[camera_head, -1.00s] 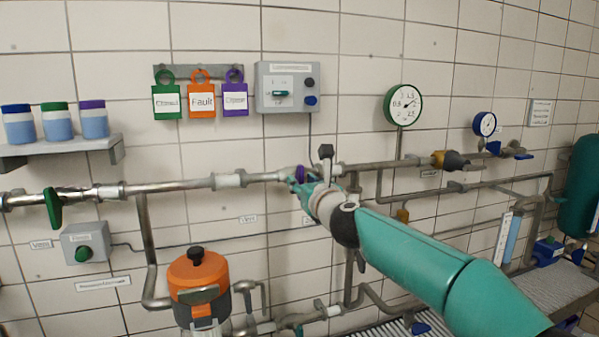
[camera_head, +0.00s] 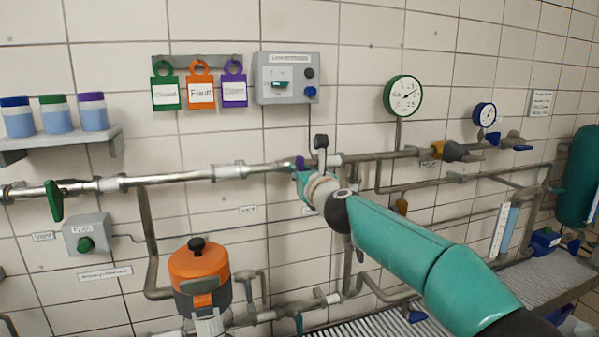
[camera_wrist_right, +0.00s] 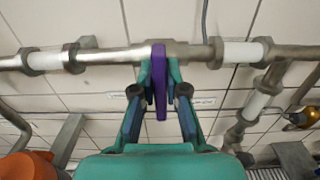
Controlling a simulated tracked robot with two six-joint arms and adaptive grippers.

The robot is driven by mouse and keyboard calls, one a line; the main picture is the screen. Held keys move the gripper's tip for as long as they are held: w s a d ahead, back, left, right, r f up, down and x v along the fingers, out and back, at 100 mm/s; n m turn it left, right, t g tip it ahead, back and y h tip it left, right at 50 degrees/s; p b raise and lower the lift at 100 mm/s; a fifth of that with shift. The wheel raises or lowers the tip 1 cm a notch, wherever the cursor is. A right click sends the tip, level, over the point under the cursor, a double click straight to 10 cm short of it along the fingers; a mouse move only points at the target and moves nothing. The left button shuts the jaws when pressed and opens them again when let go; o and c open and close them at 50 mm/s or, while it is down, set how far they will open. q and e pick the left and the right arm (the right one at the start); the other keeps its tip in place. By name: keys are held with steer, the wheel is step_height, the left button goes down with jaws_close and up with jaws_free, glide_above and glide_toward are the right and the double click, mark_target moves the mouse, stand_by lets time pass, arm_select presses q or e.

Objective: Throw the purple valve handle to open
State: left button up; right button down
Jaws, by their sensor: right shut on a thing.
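The purple valve handle (camera_wrist_right: 159,80) is on the grey pipe in the right wrist view. It hangs down across the pipe line, its lower end free. My right gripper (camera_wrist_right: 160,88) has one finger on each side of the handle and is shut on it just below the pipe. In the head view only a small purple part (camera_head: 300,162) of the handle shows. There my right gripper (camera_head: 302,175) hides the rest of it. My left gripper is not in view.
A green handle (camera_head: 54,201) sits on the same pipe at the left. An orange-topped pump (camera_head: 199,262) stands below the pipe. A dark lever (camera_head: 320,143) rises just right of the purple handle. A grey switch box (camera_head: 288,78) hangs above.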

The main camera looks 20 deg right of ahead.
steer(key=shift+n, duration=0.3)
steer(key=n, duration=0.4)
steer(key=shift+a, duration=0.2)
steer(key=shift+a+f+n+p, duration=0.1)
steer(key=shift+f+n+p, duration=0.2)
steer(key=shift+n, duration=1.95)
steer(key=shift+a+f+n+p, duration=0.15)
steer(key=shift+n+p, duration=0.3)
steer(key=shift+n, duration=1.75)
steer(key=shift+a+f+n+p, duration=0.1)
steer(key=shift+f+n+p, duration=0.2)
steer(key=shift+n, duration=2.25)
steer(key=c, duration=1.2)
jaws_free()
steer(key=shift+r, duration=0.15)
steer(key=shift+s+d+r, duration=0.1)
